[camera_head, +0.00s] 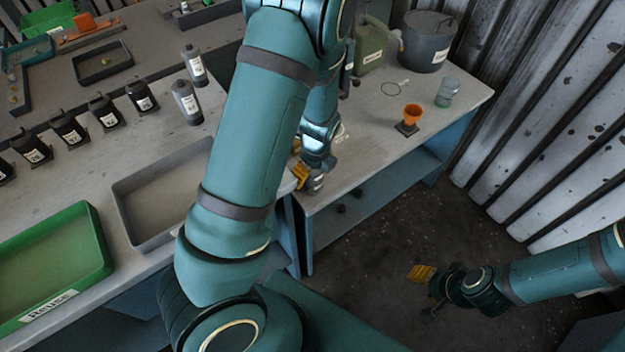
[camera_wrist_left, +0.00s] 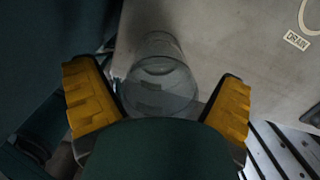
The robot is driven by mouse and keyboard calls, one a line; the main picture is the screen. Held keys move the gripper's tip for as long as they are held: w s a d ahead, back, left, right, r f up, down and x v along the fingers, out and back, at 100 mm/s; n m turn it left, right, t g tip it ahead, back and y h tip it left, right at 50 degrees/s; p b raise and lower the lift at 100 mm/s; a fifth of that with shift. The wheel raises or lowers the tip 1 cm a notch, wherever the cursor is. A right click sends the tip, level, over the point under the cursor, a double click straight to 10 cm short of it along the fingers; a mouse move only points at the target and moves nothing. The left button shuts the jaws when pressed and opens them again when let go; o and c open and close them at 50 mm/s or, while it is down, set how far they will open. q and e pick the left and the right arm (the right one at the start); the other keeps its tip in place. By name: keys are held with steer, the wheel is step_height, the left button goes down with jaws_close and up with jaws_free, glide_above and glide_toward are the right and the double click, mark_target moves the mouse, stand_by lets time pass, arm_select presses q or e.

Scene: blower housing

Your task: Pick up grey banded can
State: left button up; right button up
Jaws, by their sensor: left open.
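In the left wrist view, a grey, see-through-looking cylinder with a darker band (camera_wrist_left: 160,75) stands between the yellow fingertips of my left gripper (camera_wrist_left: 158,105). I take it for the grey banded can. The fingers are spread apart with a gap on each side of it; its lower part is hidden by the gripper body. In the head view, my left gripper (camera_head: 303,172) is at the front edge of the right bench, with a small grey piece of the can (camera_head: 317,185) showing beside it. My right gripper (camera_head: 427,280) hangs over the floor, away from the benches; its opening is unclear.
A corrugated wall (camera_head: 545,100) bounds the right.

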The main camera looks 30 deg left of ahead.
arm_select(q)
steer(key=shift+c, duration=0.2)
steer(key=c, duration=1.3)
